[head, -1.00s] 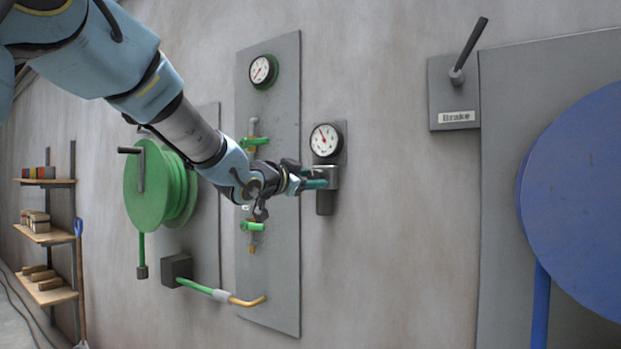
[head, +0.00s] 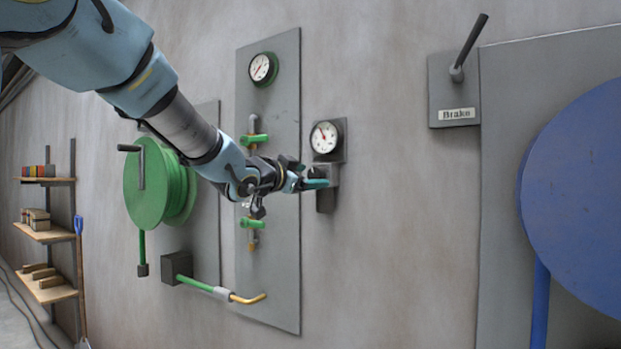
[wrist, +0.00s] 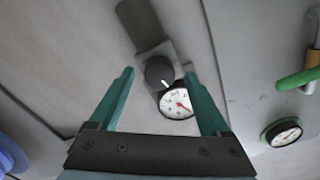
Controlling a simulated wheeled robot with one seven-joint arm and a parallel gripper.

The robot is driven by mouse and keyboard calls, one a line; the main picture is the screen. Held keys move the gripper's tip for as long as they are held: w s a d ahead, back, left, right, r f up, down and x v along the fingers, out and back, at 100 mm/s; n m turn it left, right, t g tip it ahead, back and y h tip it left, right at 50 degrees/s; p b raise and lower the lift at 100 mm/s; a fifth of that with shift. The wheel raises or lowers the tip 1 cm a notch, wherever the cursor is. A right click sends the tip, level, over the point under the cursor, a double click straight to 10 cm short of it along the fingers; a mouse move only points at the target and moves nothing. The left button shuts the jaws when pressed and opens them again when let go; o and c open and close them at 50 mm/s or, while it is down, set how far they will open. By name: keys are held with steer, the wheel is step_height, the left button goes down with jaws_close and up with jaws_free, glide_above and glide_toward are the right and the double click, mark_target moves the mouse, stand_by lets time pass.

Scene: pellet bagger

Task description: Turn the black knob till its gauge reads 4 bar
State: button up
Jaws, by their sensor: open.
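The black knob (wrist: 158,72) with a white mark sits on a grey mount, seen between my two teal fingers in the wrist view. My gripper (wrist: 159,75) is open around the knob's position, with a gap on both sides; depth and contact are hard to tell. The round white gauge (wrist: 176,104) with a red needle is beside the knob. In the head view the gauge (head: 325,137) is above my gripper (head: 319,184), its needle pointing up and left; its numbers are too small to read. The fingers hide the knob there.
A grey panel (head: 280,250) left of my gripper carries another gauge (head: 263,69) and green-handled valves (head: 254,139). A green hose reel (head: 148,195) is farther left. A brake lever (head: 468,45) and big blue disc (head: 580,185) are on the right. The wall between is bare.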

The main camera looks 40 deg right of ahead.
steer(key=b+v, duration=0.2)
steer(key=v, duration=0.8)
steer(key=w+a+f+n+t+y, duration=0.2)
steer(key=w+a+f+n+y, duration=0.5)
steer(key=a+f, duration=0.4)
steer(key=w+a+f+n+t+y, duration=0.35)
steer(key=w+a+f, duration=0.5)
steer(key=a, duration=0.45)
steer(key=s+a+f+n+g+y+p, duration=0.1)
steer(key=s+a+f+n+g+y, duration=0.2)
steer(key=a+f, duration=0.55)
steer(key=s+a+f+n+g+y, duration=0.3)
steer(key=s+a+f+n+g, duration=0.2)
steer(key=s+a+f, duration=0.3)
steer(key=s+a+n, duration=0.1)
steer(key=s+a, duration=0.2)
steer(key=a, duration=0.3)
steer(key=shift+s+a+y+p, duration=0.25)
steer(key=shift+s+y+p, duration=0.05)
steer(key=shift+y, duration=0.05)
